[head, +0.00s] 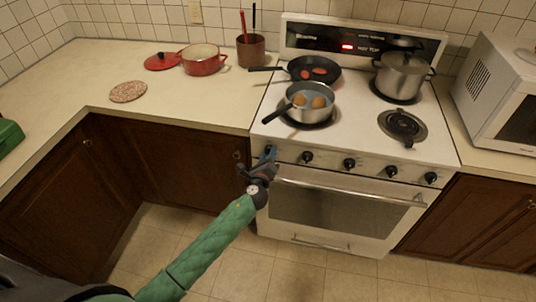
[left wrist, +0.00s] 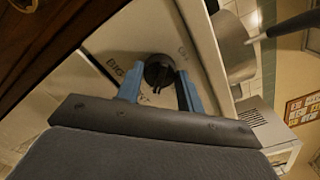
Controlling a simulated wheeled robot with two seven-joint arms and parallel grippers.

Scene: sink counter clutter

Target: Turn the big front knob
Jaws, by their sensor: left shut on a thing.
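The big front knob (left wrist: 158,70) is black and sits on the pale stove front, with "BIG" lettering beside it in the left wrist view. My left gripper (head: 266,154) is at the left end of the stove's knob row and largely hides this knob in the head view. In the left wrist view its blue fingers (left wrist: 160,88) stand on either side of the knob, shut on it. My right gripper is not in view.
Several other black knobs, such as this one (head: 349,164), line the stove front. The oven handle (head: 350,186) runs below them. A pot with eggs (head: 322,93) stands above on a burner, its handle pointing toward the front left. The floor ahead is clear.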

